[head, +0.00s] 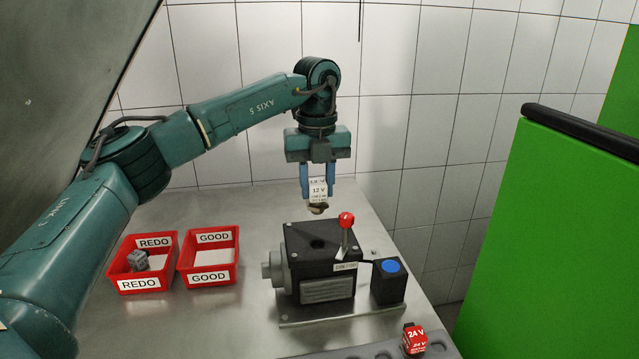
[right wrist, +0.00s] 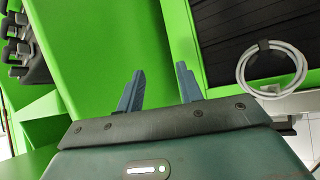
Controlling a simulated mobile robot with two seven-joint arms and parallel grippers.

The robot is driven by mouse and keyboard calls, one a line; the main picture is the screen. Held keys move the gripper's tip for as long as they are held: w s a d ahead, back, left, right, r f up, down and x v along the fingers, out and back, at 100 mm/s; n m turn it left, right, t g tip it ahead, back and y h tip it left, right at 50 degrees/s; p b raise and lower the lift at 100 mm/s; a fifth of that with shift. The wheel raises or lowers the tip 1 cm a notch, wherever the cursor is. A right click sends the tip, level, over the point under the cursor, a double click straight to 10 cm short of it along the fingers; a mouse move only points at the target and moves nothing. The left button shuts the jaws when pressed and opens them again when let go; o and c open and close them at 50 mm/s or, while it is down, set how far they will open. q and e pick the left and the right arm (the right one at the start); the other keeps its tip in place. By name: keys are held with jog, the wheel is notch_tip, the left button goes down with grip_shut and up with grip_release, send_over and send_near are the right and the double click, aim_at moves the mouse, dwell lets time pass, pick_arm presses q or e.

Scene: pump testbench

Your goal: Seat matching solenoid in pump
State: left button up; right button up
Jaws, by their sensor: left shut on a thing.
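My left gripper (head: 318,186) is shut on a white solenoid (head: 318,190) labelled 12 V, held upright in the air above the pump. The pump (head: 319,262) is a dark block on a base plate, with a round hole in its top, a red-knobbed lever (head: 346,222) and a small label plate too small to read. The solenoid is apart from the pump, above and slightly behind the hole. A red solenoid (head: 414,339) labelled 24 V stands at the front edge. My right gripper (right wrist: 160,90) is open and empty in the right wrist view, away from the bench.
A red REDO bin (head: 146,284) holds a grey part (head: 138,260). A red GOOD bin (head: 209,279) beside it looks empty. A black box with a blue button (head: 389,266) stands right of the pump. A green panel (head: 540,240) rises at the right.

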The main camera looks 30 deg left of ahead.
aim_at(317, 214)
pick_arm(q)
jog(key=shift+f, duration=0.8)
notch_tip(317, 214, down, 4)
jog(key=b, duration=0.3)
jog(key=shift+r, duration=0.15)
jog(key=shift+f+b, duration=0.4)
jog(key=shift+f, duration=0.45)
pick_arm(e)
jog(key=shift+w+a+f+t+y, duration=0.2)
jog(key=shift+a+f+t+y, duration=0.15)
jog(key=shift+a+t, duration=0.1)
jog(key=shift+w+a+r, duration=0.1)
jog(key=shift+w+r, duration=0.1)
pick_arm(q)
jog(key=shift+p, duration=0.35)
pick_arm(e)
jog(key=shift+r, duration=0.15)
